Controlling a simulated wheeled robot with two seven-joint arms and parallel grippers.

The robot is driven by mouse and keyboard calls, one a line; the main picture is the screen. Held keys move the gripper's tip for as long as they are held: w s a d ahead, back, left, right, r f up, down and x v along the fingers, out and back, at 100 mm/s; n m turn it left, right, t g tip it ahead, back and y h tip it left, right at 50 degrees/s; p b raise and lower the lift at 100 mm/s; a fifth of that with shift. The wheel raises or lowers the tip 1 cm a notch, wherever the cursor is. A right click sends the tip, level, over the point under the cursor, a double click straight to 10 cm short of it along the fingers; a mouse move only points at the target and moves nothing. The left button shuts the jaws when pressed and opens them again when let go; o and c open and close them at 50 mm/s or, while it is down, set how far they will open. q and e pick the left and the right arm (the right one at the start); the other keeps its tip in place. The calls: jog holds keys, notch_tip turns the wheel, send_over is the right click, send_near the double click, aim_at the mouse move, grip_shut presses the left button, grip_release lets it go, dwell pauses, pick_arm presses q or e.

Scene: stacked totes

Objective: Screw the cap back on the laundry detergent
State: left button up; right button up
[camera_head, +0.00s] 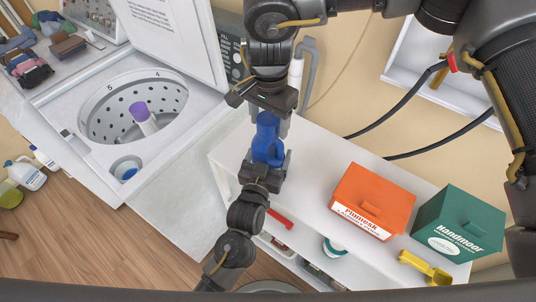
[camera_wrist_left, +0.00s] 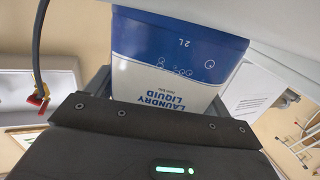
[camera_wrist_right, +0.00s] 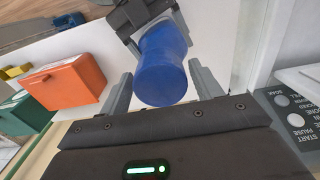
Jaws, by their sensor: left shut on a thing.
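The laundry detergent bottle (camera_head: 267,136) is blue at the top and stands about upright over the white counter. The left wrist view shows its blue and white label (camera_wrist_left: 170,75), reading LAUNDRY LIQUID upside down. My left gripper (camera_head: 266,172) is shut on the bottle's lower part. My right gripper (camera_head: 268,102) is just above the bottle, pointing down. In the right wrist view the rounded blue top (camera_wrist_right: 161,80) lies between the right fingers, with a small gap on each side. I cannot tell whether this top is the separate cap.
An orange box (camera_head: 374,198), a green box (camera_head: 458,222) and a yellow scoop (camera_head: 424,268) are on the counter (camera_head: 310,165) to the right. The counter between bottle and orange box is clear.

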pick_arm(q)
jog(key=shift+f, duration=0.1)
pick_arm(e)
jog(key=c, duration=0.8)
jog(key=m, duration=0.5)
jog(key=shift+m, duration=0.4)
jog(key=m, duration=0.2)
jog(key=shift+s+m, duration=0.1)
jog(key=shift+m, duration=0.3)
jog(key=m, duration=0.4)
jog(key=shift+m, duration=0.4)
jog(key=m, duration=2.1)
jog(key=shift+a+f+m, duration=0.1)
jog(key=shift+m, duration=0.2)
jog(key=m, duration=1.8)
jog(key=shift+m, duration=0.4)
jog(key=o, duration=1.1)
jog(key=shift+o, duration=0.2)
